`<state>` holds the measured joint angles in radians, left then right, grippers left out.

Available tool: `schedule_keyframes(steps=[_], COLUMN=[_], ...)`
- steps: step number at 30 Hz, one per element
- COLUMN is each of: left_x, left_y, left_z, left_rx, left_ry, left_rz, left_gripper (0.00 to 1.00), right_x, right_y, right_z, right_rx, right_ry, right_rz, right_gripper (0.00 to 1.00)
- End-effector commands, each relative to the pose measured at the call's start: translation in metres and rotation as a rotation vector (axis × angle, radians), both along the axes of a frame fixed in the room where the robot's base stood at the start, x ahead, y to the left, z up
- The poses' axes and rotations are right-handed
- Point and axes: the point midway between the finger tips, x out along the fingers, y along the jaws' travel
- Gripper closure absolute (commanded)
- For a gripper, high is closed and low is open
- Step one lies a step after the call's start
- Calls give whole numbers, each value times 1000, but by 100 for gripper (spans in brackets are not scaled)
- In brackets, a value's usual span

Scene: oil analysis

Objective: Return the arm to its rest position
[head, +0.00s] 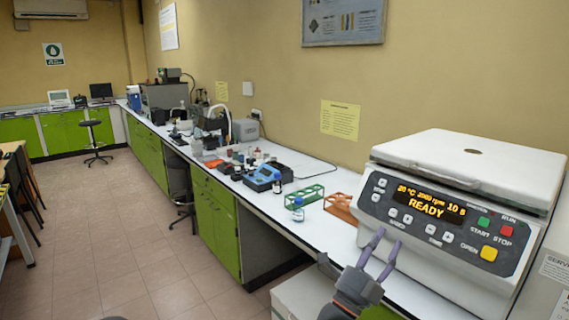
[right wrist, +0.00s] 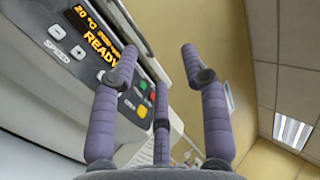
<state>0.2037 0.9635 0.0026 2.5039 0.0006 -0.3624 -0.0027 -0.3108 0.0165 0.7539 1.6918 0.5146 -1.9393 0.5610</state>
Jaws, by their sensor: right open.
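My right gripper (head: 381,249) is in the lower right of the head view, in front of the centrifuge (head: 460,160). Its purple fingers are spread apart with nothing between them. They also show open and empty in the right wrist view (right wrist: 158,65), with the centrifuge's panel (right wrist: 95,50) behind at the left. The centrifuge's white lid is closed and its display (head: 427,203) reads READY. My left gripper is not in view.
The long white bench (head: 333,237) runs along the wall. A green rack (head: 304,195), a small bottle (head: 298,209) and an orange rack (head: 341,207) stand left of the centrifuge. A blue device (head: 262,178) is farther back. The tiled floor (head: 130,230) at left is clear.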

Motion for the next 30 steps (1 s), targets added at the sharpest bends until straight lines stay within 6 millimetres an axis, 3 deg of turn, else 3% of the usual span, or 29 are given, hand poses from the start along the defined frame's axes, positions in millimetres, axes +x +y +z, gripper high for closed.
schedule_keyframes(steps=[8,14,17,23,26,30], left_x=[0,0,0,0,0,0], left_y=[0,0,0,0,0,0], left_z=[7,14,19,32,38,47], left_rx=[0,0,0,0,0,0], left_ry=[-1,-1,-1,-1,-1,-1], left_rz=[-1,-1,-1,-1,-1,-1], left_gripper=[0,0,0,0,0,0], right_x=[37,65,78,83,66,23], right_y=[8,17,23,40,49,62], right_z=[-43,-96,-138,-259,-321,-401], right_rx=[-63,-124,-166,-268,-313,-368], right_ry=[206,422,572,979,1181,1448], right_rz=[65,137,190,350,448,602], right_gripper=[54,54,54,54,54,54])
